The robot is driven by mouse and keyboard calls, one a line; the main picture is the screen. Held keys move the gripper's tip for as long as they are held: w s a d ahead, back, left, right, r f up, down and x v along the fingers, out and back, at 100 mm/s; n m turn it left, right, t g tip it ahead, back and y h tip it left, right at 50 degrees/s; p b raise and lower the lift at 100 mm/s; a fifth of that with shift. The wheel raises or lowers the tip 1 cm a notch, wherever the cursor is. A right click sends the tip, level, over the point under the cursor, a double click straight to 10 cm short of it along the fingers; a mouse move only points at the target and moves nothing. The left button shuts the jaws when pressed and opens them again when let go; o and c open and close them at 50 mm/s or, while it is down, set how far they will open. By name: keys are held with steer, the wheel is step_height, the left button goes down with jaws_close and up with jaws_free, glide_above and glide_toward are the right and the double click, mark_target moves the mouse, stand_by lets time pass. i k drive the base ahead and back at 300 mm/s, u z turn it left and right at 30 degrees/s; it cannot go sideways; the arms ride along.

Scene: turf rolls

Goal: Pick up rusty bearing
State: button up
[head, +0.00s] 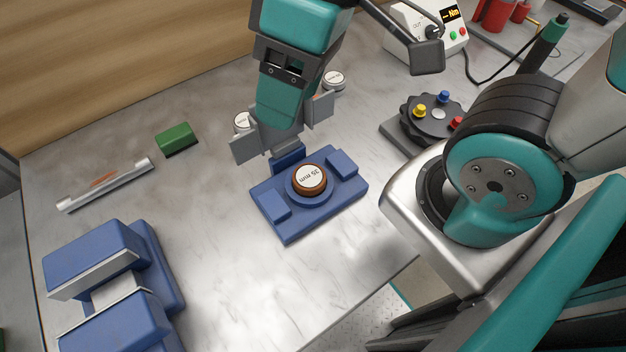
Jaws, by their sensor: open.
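A round brown, rust-coloured piece (310,180), with a white top marked "35 mm", sits in the round seat of a blue fixture (281,225). It is the only rusty-looking round part I can see, and its lower part is hidden in the seat. My gripper (284,142) hangs just behind the fixture in the picture, with its grey fingers spread apart and nothing seen between them. Its height above the table is hard to tell. Two other round pieces with white labelled tops stand farther back, one at the left finger (241,120) and one to the right (334,78).
A blue vise (100,255) stands front left. A green block (176,138) and a metal rail (105,185) lie at the left. A black turret with coloured knobs (432,120) and a white meter (410,40) stand at the right. The marble top in front is clear.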

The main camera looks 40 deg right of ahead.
mark_target(309, 179)
steer(key=k, duration=1)
steer(key=u, duration=1.5)
steer(key=i, duration=0.85)
steer(key=z, duration=2.1)
